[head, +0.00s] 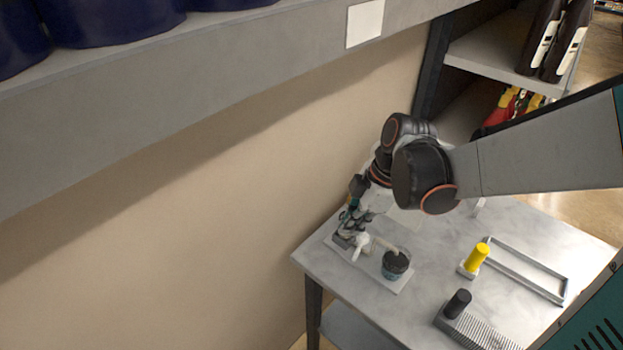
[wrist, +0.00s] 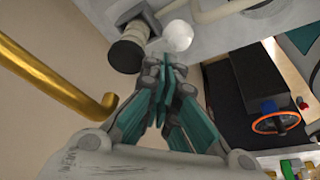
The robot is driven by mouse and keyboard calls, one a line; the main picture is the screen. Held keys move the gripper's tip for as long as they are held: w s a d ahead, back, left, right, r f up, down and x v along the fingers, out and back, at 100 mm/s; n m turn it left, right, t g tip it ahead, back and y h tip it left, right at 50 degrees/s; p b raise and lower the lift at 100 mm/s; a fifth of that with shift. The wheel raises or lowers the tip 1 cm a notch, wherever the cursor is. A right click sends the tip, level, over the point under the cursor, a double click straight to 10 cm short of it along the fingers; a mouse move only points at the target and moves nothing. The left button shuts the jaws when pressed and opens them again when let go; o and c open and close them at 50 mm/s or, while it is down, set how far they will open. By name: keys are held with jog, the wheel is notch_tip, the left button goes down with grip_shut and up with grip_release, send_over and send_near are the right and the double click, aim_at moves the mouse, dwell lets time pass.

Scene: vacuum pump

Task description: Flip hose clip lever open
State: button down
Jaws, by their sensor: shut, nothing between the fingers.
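My gripper (head: 347,222) is shut and empty above the back left corner of the grey table. It also shows in the wrist view (wrist: 165,72), its teal fingers together. Just beyond the fingertips is a white rounded part (wrist: 178,38), and left of it a dark-ended cylinder (wrist: 127,50). I cannot tell whether the fingers touch them. In the head view, white fittings (head: 361,245) and a dark pot (head: 395,265) stand on a pale plate (head: 405,285) below and right of my gripper. I cannot make out the hose clip lever in either view.
On the table (head: 420,322) stand a yellow cylinder (head: 478,256), a black knob (head: 458,303) on a ridged block and a metal frame (head: 525,270). A wall rises close on the left. A gold bent rod (wrist: 60,75) is left of my gripper in the wrist view.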

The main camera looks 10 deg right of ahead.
jog(key=shift+s+a+r+p, duration=0.15)
jog(key=shift+r+p, duration=0.2)
jog(key=shift+r, duration=0.3)
jog(key=v, duration=0.7)
jog(key=shift+r, duration=0.25)
jog(key=s+r+m+t+h, duration=0.3)
jog(key=s+m+t, duration=0.3)
jog(key=m, duration=1)
jog(key=shift+s+d+r+m+t+h, duration=0.3)
jog(key=shift+s+r+m, duration=0.1)
jog(key=shift+s+r, duration=0.2)
